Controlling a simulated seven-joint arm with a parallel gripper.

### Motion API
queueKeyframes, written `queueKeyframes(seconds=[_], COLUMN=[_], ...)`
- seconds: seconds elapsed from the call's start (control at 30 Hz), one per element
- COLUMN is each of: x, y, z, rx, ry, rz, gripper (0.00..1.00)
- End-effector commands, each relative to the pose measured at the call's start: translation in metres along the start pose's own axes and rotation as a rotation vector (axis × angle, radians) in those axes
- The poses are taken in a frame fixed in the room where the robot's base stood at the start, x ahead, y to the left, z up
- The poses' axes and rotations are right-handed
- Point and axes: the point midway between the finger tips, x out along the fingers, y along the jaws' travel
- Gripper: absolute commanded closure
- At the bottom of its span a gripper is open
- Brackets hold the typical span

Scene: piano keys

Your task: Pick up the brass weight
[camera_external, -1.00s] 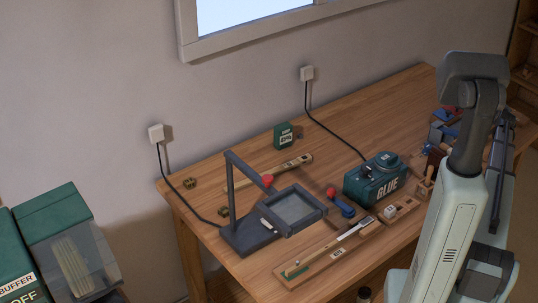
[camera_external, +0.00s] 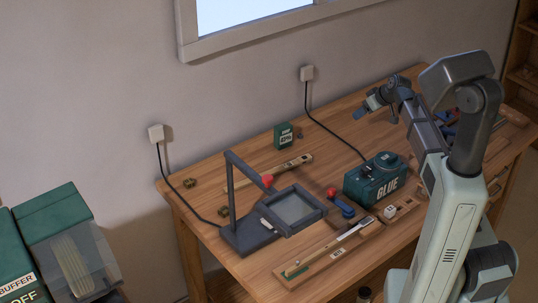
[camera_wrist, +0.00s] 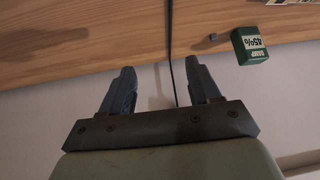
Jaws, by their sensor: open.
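My gripper (camera_external: 363,110) is above the back right part of the wooden bench, its fingers pointing left. In the wrist view my gripper (camera_wrist: 160,72) is open, with nothing between its fingers. Two small brass-coloured pieces lie on the bench's left end: one near the back edge (camera_external: 189,183), the other beside the magnifier base (camera_external: 223,211). Both are far to the left of my gripper. They are too small to tell which is the brass weight, and neither shows in the wrist view.
A framed magnifier (camera_external: 294,208) stands at the front left of the bench. A teal glue box (camera_external: 374,181) is at the middle right. A green box (camera_external: 283,136) stands at the back, also in the wrist view (camera_wrist: 249,46). A black cable (camera_external: 330,133) crosses the bench.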

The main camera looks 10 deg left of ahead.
Motion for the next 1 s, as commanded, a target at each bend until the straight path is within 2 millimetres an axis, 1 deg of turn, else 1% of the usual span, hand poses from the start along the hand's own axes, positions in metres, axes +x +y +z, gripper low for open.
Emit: queueKeyframes(seconds=[0.03, 0.07, 0.1, 0.17, 0.2, 0.27, 0.3, 0.5, 0.6, 0.7, 0.8, 0.9, 1.0], x=[0.005, 0.007, 0.009, 0.011, 0.012, 0.013, 0.012, 0.004, -0.003, -0.009, -0.015, -0.017, -0.013], y=[-0.029, -0.045, -0.066, -0.097, -0.117, -0.148, -0.168, -0.262, -0.3, -0.328, -0.346, -0.356, -0.361], z=[-0.004, -0.005, -0.006, -0.007, -0.007, -0.007, -0.006, 0.005, 0.013, 0.019, 0.024, 0.027, 0.032], rx=[-0.079, -0.129, -0.195, -0.294, -0.36, -0.461, -0.527, -0.854, -0.995, -1.105, -1.178, -1.217, -1.229], ry=[-0.025, -0.042, -0.062, -0.089, -0.107, -0.131, -0.146, -0.205, -0.223, -0.233, -0.238, -0.241, -0.242], rz=[-0.041, -0.066, -0.099, -0.149, -0.183, -0.236, -0.272, -0.457, -0.541, -0.608, -0.655, -0.681, -0.69], gripper=[0.38, 0.38, 0.38, 0.38, 0.38, 0.38, 0.38, 0.38, 0.38, 0.38, 0.38, 0.38, 0.38])
